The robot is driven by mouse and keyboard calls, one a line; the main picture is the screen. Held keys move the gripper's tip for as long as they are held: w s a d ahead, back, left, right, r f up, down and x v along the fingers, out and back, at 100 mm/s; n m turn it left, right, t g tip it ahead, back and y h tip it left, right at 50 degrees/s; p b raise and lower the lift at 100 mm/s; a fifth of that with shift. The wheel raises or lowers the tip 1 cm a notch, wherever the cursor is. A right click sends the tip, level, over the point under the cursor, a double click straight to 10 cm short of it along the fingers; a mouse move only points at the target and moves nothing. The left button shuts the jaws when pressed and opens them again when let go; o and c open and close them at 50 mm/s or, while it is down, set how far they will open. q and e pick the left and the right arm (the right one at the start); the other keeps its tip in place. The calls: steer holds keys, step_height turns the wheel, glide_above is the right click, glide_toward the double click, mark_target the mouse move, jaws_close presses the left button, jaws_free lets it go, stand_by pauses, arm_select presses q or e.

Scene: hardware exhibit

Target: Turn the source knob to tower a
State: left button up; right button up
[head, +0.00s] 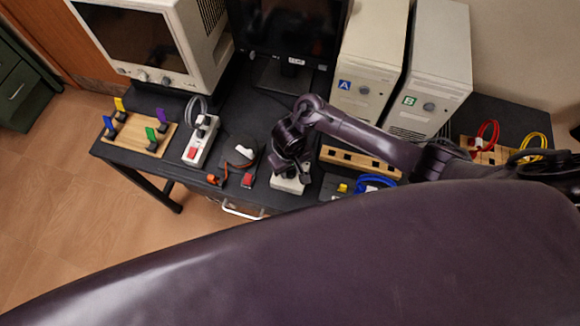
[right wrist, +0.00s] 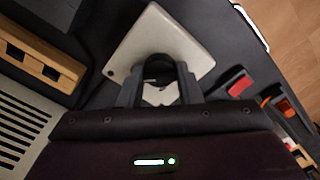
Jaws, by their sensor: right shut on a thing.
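The white source box (right wrist: 176,35) lies on the dark table under my right gripper; its near edge shows in the head view (head: 287,185). My right gripper (right wrist: 160,75) points down at the box, its two fingers on either side of the dark knob (right wrist: 157,66), and is shut on it. A white mark shows just below the knob between the fingers. In the head view my gripper (head: 289,168) hides the knob, so its pointing direction cannot be told. Tower A (head: 367,58), with a blue A label, and tower B (head: 437,70), with a green B label, stand behind.
A CRT monitor (head: 150,45) and a dark flat screen (head: 285,30) stand at the back left. A wooden board with coloured clips (head: 140,130), a power strip (head: 200,142) and a round dial (head: 240,152) lie left of the box. A wooden slotted block (head: 355,162) is to the right.

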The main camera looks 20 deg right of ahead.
stand_by(0.3)
steer(key=n, duration=1.3)
steer(key=shift+n, duration=0.4)
arm_select(q)
steer(key=shift+s+f+b, duration=0.25)
steer(key=shift+f+b, duration=0.2)
steer(key=shift+f, duration=0.05)
arm_select(e)
steer(key=shift+n, duration=2)
steer(key=o, duration=0.9)
steer(key=shift+o, duration=0.2)
steer(key=shift+r, duration=0.1)
